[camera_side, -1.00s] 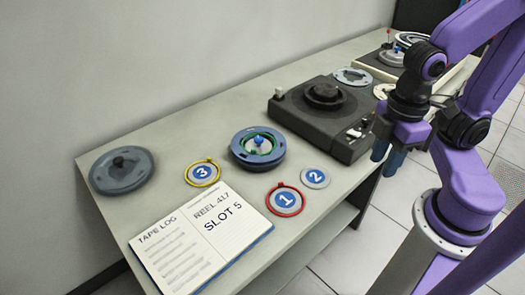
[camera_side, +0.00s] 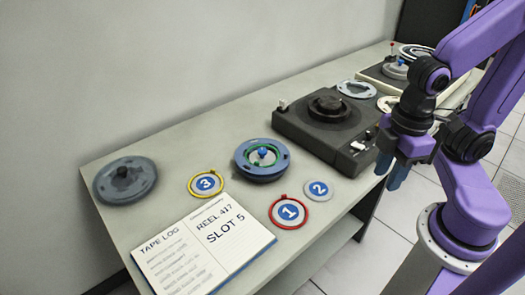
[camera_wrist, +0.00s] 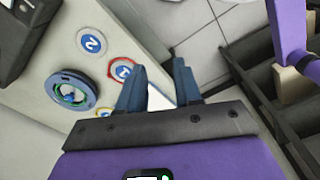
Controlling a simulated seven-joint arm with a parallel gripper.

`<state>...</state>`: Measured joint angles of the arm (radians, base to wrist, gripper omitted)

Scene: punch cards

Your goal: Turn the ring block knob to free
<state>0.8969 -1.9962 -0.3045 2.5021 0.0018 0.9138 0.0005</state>
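A round blue reel-like block (camera_side: 262,172) stands on the bench with a green ring (camera_side: 250,150) set in its top and a small blue knob (camera_side: 263,153) at its centre. It also shows at the left of the wrist view (camera_wrist: 58,80). No label on it can be read, so I cannot tell for sure that this is the ring block knob or how it is set. My gripper (camera_side: 389,176) hangs off the bench's front right edge, apart from everything. Its two blue fingers (camera_wrist: 160,68) are spread with nothing between them.
A dark machine with a round hub (camera_side: 328,106) stands behind and right of the blue block. Tags 1 (camera_side: 289,211), 2 (camera_side: 318,189) and 3 (camera_side: 205,183), a log book (camera_side: 205,240) and a grey disc (camera_side: 108,185) lie on the bench (camera_side: 110,222).

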